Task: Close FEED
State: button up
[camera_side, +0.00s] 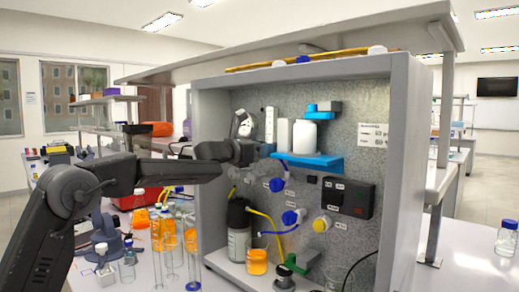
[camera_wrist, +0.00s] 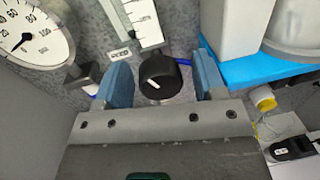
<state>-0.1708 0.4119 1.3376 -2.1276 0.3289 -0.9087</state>
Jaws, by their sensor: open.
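In the wrist view a round black knob (camera_wrist: 168,76) with a short white mark sits on the grey panel, below the scaled flow tube. My gripper (camera_wrist: 162,66) is open, with one blue finger on the left of the knob and the other on its right. Gaps show on both sides, so the fingers look apart from the knob. In the side view my gripper (camera_side: 264,151) reaches into the rig at the panel and hides the knob.
A round pressure gauge (camera_wrist: 32,36) is left of the knob. A blue shelf (camera_side: 306,164) with a white container (camera_side: 304,137) stands close on the right. Below are blue-handled valves (camera_side: 292,217), a black display box (camera_side: 347,198), bottles and tubing. The rig's side wall (camera_side: 209,150) is near my arm.

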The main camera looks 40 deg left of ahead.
jog(key=shift+c, duration=0.4)
jog(key=c, duration=0.8)
jog(key=m, duration=0.4)
jog(key=shift+m+g, duration=0.3)
jog(key=o, duration=0.9)
jog(key=shift+s, duration=0.1)
jog(key=s, duration=0.4)
jog(key=s+a, duration=0.1)
jog(key=s, duration=0.8)
jog(key=shift+s+a+r, duration=0.15)
jog(key=shift+s+r, duration=0.15)
jog(key=shift+r, duration=0.05)
